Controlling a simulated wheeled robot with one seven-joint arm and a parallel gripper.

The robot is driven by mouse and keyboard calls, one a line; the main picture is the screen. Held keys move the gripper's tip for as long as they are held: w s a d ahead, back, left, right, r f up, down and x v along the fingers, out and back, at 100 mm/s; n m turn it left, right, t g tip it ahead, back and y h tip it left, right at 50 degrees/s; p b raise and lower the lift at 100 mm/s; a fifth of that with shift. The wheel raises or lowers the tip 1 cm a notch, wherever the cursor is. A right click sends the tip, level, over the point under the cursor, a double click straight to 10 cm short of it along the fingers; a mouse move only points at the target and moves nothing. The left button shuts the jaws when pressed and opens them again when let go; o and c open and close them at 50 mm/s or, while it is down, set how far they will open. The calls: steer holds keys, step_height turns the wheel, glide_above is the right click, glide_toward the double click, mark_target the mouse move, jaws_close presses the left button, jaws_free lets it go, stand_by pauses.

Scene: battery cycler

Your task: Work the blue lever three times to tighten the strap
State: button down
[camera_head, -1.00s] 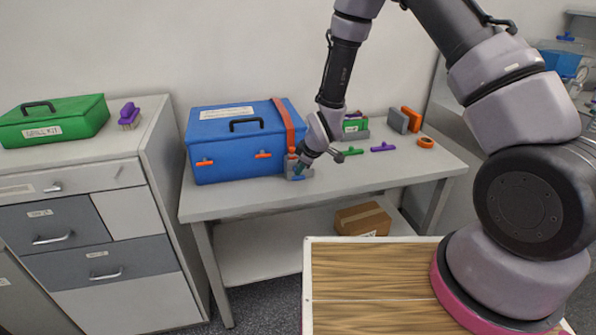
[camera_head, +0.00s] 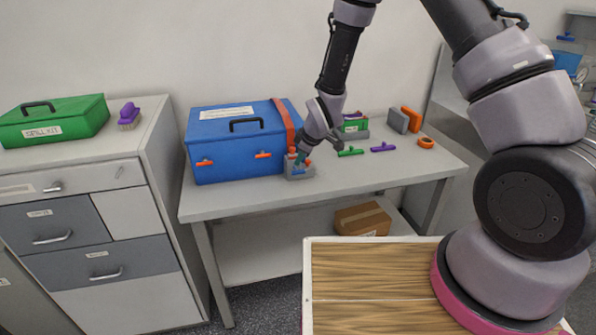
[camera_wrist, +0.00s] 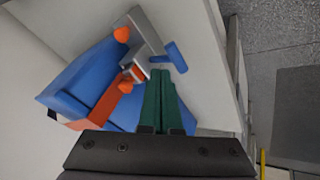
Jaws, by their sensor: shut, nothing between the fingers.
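The blue lever (camera_wrist: 176,57) shows in the wrist view, just ahead and to the right of my fingertips. It belongs to a grey ratchet base (camera_wrist: 148,32) on the bench beside the blue case; the base also shows in the head view (camera_head: 301,174). The orange strap (camera_head: 284,122) runs over the right end of the blue case (camera_head: 225,148) and down toward the base. My gripper (camera_wrist: 160,74), with green fingers, is shut and empty. In the head view its tips (camera_head: 300,158) are just above the base. I cannot tell whether they touch the lever.
Green (camera_head: 351,152) and purple (camera_head: 383,147) handled pieces and an orange ring (camera_head: 426,142) lie on the bench to the right. Grey and orange blocks (camera_head: 411,119) stand behind them. A cardboard box (camera_head: 362,219) sits on the lower shelf. The bench front is clear.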

steer(key=r, duration=0.2)
steer(key=w+r, duration=0.1)
steer(key=r, duration=0.1)
steer(key=shift+w+a+r, duration=0.1)
steer(key=shift+a+r, duration=0.05)
steer(key=shift+r, duration=0.25)
stand_by(2.4)
